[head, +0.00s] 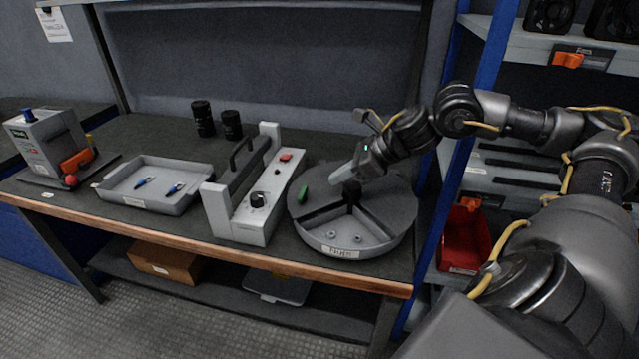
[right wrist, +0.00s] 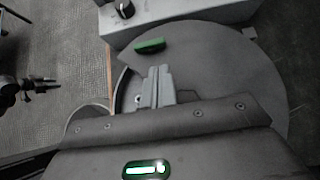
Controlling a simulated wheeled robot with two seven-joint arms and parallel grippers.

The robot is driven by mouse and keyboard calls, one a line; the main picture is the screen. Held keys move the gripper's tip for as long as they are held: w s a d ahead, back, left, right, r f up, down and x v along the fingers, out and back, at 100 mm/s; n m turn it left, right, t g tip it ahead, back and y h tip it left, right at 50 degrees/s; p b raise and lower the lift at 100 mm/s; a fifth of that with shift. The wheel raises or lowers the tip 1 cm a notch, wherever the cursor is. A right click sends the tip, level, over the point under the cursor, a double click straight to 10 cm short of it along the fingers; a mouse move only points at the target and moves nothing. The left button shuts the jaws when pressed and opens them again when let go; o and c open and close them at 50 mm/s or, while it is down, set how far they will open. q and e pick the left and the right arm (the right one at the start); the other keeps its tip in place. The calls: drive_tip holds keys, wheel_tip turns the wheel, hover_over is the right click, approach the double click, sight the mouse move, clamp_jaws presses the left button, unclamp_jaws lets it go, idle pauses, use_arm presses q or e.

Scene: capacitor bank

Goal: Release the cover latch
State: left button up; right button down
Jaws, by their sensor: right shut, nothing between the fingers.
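A round grey bin (head: 372,240) with a label on its front stands at the bench's right end. A grey cover covers part of it, and a dark knob (head: 352,188) stands near its middle. A small green tab (head: 304,195) sits on the cover's left part; it also shows in the right wrist view (right wrist: 150,46). I cannot tell for sure that this tab is the cover latch. My right gripper (head: 338,179) is shut and empty, low over the cover. In the right wrist view its fingertips (right wrist: 159,70) point towards the tab, apart from it.
A grey fixture (head: 236,215) with a black dial and red button stands close left of the bin. Farther left are a grey tray (head: 150,192) with two blue-tipped parts and a boxy device (head: 45,140). Two black cylinders (head: 203,118) stand behind. A blue rack post (head: 440,215) is close right.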

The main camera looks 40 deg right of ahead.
sight(307, 194)
use_arm(q)
drive_tip(key=shift+d+f+p, duration=0.1)
drive_tip(key=shift+f+p, duration=0.5)
drive_tip(key=shift+f, duration=1.05)
use_arm(e)
drive_tip(key=shift+x, duration=3.25)
drive_tip(key=shift+w, duration=0.1)
use_arm(q)
drive_tip(key=shift+s, duration=0.2)
use_arm(e)
drive_tip(key=shift+w+d+n+g+y, duration=0.1)
drive_tip(key=shift+n+g+y, duration=0.35)
drive_tip(key=shift+n, duration=0.35)
